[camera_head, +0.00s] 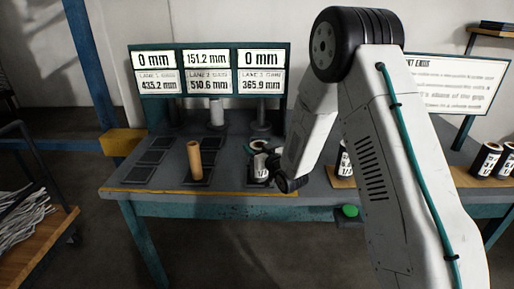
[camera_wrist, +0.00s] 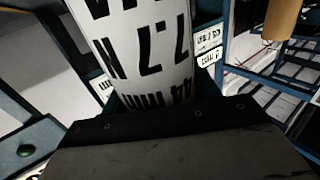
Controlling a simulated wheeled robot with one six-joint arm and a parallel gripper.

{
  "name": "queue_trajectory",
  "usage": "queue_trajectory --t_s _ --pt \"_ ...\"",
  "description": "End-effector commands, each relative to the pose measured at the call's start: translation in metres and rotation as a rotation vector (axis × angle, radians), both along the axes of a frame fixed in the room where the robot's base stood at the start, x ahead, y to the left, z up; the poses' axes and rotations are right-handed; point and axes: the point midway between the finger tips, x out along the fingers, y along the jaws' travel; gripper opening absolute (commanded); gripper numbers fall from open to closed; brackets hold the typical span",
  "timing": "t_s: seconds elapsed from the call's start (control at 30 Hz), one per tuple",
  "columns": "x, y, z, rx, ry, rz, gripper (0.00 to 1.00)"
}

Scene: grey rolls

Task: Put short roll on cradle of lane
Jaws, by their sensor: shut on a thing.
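A short white roll with black print (camera_head: 260,165) stands upright at the front of the right-hand lane. My gripper (camera_head: 270,172) is shut on it from the right. In the wrist view the roll (camera_wrist: 148,45) fills the upper middle, with dark gripper parts below it. Its lower end is hidden there, so I cannot tell whether it rests on the pad. The right lane's dark pad (camera_head: 254,183) is partly covered. A tan roll (camera_head: 194,160) stands on the middle lane's front pad. The left lane's dark pads (camera_head: 146,158) are bare.
A display board (camera_head: 209,70) reads 0 mm, 151.2 mm and 0 mm above the lanes. A white cylinder (camera_head: 216,112) stands behind the middle lane. Dark labelled rolls (camera_head: 487,160) stand at the far right. A green button (camera_head: 348,211) is on the table's front.

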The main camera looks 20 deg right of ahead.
Motion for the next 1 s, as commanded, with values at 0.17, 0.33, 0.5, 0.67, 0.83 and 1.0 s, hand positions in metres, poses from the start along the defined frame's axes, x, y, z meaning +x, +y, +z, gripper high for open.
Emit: queue_trajectory --t_s 0.17,0.33,0.5,0.67,0.83,1.0 --pt "0.0 0.0 0.001 0.0 -0.001 0.0 0.21" --pt "0.0 0.0 -0.002 0.0 -0.001 0.0 0.8" --pt "0.0 0.0 -0.002 0.0 -0.001 0.0 0.82" --pt "0.0 0.0 0.0 0.0 -0.002 0.0 0.82" --pt "-0.018 -0.005 0.001 0.001 0.001 -0.001 0.82" --pt "-0.054 -0.014 0.001 0.002 0.001 -0.002 0.82"
